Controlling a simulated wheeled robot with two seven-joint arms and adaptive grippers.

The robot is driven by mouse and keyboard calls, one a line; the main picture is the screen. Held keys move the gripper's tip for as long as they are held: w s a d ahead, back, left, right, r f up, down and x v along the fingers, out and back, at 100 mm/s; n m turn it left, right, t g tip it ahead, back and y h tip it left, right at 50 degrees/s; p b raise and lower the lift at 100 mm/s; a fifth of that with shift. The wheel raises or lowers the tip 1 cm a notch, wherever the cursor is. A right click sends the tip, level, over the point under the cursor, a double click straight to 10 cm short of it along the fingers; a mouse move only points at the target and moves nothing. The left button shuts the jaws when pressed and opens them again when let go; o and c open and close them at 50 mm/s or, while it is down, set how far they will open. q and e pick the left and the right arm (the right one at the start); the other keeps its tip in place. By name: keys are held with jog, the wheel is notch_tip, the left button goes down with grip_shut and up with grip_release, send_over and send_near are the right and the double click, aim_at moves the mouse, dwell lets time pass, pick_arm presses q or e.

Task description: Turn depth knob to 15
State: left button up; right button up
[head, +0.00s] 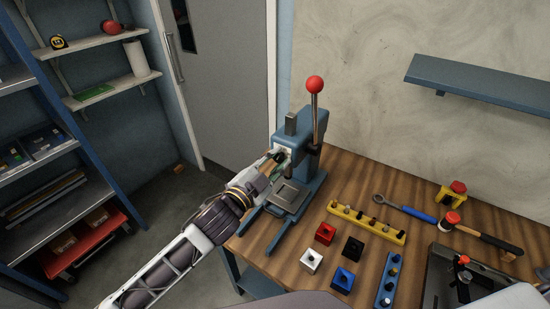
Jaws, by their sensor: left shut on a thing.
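The blue press (313,155) stands on the wooden bench, with a red-balled lever rising above it. A small dark knob (277,154), which looks like the depth knob, is at the side of the press head. My left gripper (276,163) reaches up from the lower left and is shut on the knob. The fingers hide most of the knob, and its scale and setting are too small to read. My right gripper is not in view.
The wooden bench (348,165) holds a yellow rack (372,226), a blue rack (386,285), several colored blocks, a wrench (408,209) and a hammer (484,235). A wall shelf (480,82) hangs at the right. Shelving stands left; floor is open between.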

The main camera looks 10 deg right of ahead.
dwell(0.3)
pick_arm(q)
jog(key=o, duration=1)
jog(key=shift+o, duration=0.2)
jog(key=shift+s+a, duration=0.15)
jog(key=v, duration=1.1)
jog(key=shift+s+a, duration=0.2)
dwell(0.4)
